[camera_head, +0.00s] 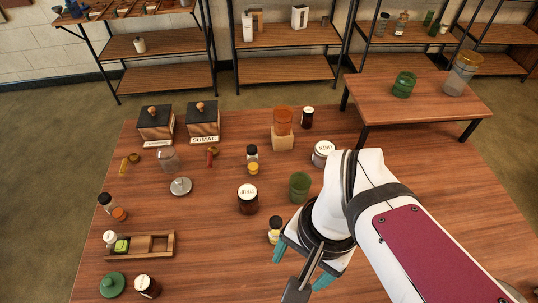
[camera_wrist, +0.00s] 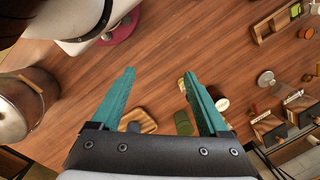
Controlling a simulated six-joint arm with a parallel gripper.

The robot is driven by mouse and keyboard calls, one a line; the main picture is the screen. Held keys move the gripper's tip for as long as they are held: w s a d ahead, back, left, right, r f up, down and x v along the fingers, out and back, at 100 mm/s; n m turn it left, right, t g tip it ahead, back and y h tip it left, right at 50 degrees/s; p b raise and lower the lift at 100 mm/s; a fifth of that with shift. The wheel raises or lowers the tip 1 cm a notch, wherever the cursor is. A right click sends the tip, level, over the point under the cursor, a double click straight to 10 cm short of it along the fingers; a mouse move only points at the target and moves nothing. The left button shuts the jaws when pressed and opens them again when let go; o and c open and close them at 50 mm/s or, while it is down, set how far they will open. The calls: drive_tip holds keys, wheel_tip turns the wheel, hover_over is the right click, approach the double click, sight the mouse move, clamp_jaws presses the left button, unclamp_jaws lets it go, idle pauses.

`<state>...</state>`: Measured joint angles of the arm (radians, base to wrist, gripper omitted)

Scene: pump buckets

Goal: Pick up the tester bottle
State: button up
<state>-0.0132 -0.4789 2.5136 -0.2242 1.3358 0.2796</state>
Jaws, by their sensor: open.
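Several small bottles stand on the table, and I cannot tell for sure which is the tester bottle. One dark-capped bottle (camera_head: 275,230) with a pale yellow band stands beside my gripper (camera_head: 300,268). Another dark-capped bottle (camera_head: 252,153) stands near the middle, a third bottle (camera_head: 105,202) at the left, and a white-topped bottle (camera_head: 110,238) in the wooden tray. My gripper's teal fingers are apart and empty. In the wrist view my gripper (camera_wrist: 158,73) has bare table between its fingertips. My arm covers the table's right front in the head view.
A green glass (camera_head: 299,187), a dark jar with a white lid (camera_head: 248,199) and another white-lidded jar (camera_head: 323,153) crowd near my gripper. The wooden tray (camera_head: 160,256) lies front left. A raised side table (camera_head: 420,112) stands back right. A metal bucket (camera_wrist: 24,105) shows in the wrist view.

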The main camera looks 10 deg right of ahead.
drive_tip(key=w+f+m, duration=0.1)
drive_tip(key=w+m, duration=0.6)
drive_tip(key=m, duration=0.1)
drive_tip(key=m+h, duration=0.2)
drive_tip(key=m, duration=0.9)
approach(275, 233)
drive_tip(key=f, duration=0.4)
drive_tip(key=w+f, duration=0.1)
drive_tip(key=f, duration=0.9)
drive_tip(key=shift+w+d+f, duration=0.25)
drive_tip(key=shift+d, duration=0.05)
clamp_jaws()
